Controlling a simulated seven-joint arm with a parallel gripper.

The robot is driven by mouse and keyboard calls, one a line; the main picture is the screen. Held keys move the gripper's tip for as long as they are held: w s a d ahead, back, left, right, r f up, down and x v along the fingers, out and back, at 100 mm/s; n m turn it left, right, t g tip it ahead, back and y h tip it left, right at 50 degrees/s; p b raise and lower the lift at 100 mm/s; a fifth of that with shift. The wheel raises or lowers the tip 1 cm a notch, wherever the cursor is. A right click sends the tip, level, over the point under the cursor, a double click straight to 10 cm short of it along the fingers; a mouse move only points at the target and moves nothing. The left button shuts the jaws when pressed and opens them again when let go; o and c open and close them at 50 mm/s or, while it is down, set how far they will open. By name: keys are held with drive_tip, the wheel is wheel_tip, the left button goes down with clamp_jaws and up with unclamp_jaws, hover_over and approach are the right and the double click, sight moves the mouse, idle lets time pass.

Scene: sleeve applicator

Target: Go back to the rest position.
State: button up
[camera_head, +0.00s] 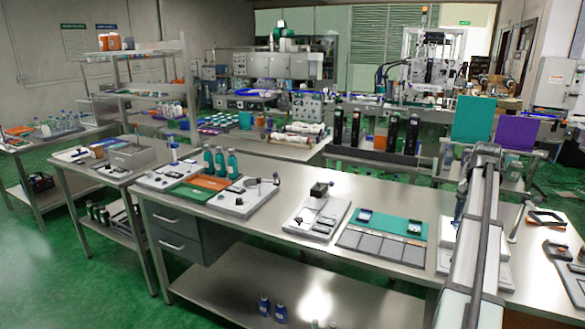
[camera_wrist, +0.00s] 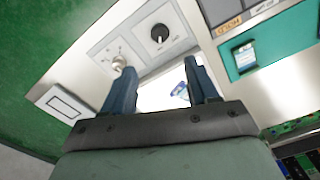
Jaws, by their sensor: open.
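My gripper (camera_wrist: 160,68) shows in the wrist view with its two dark blue fingers apart. Nothing is visibly gripped between them. It is over or near a white device (camera_wrist: 140,50) with a black knob (camera_wrist: 160,34), a metal knob (camera_wrist: 119,62) and a square framed plate (camera_wrist: 66,104). A small blue and white item (camera_wrist: 179,89) shows between the fingers; I cannot tell what it is. In the head view my arm rises at the right front and hides the gripper and much of a white device (camera_head: 447,245) on the bench.
The steel bench (camera_head: 270,222) also holds a teal mat (camera_head: 385,222) with grey tiles, a white fixture (camera_head: 318,218), and trays with teal bottles (camera_head: 220,162) at left. Tall black units (camera_head: 392,133) stand behind the bench.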

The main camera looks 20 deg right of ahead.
drive_tip(key=a+f+g, duration=0.1)
drive_tip(key=a+f, duration=0.4)
drive_tip(key=a+f+m+g+h, duration=0.1)
drive_tip(key=a+f+g, duration=0.1)
drive_tip(key=a+f, duration=0.2)
drive_tip(key=shift+s+a+f, duration=0.2)
drive_tip(key=shift+a+f, duration=0.2)
drive_tip(key=shift+a, duration=0.4)
drive_tip(key=s+a+f+n+g+h, duration=0.1)
drive_tip(key=s+a+f+n, duration=0.15)
drive_tip(key=a+f, duration=1.25)
drive_tip(key=s+a+f+n+g, duration=0.2)
drive_tip(key=a+f+n, duration=0.2)
drive_tip(key=a+f, duration=1.15)
drive_tip(key=s+a+f+n+y, duration=0.1)
drive_tip(key=s+a+f+n, duration=0.3)
drive_tip(key=s+a+f, duration=0.5)
drive_tip(key=s+a+f+n+y, duration=0.1)
drive_tip(key=s+a+f+n, duration=0.3)
drive_tip(key=s+a+f, duration=0.5)
drive_tip(key=s+f, duration=0.4)
drive_tip(key=s, duration=0.1)
drive_tip(key=shift+s+g, duration=0.15)
drive_tip(key=shift+g, duration=0.25)
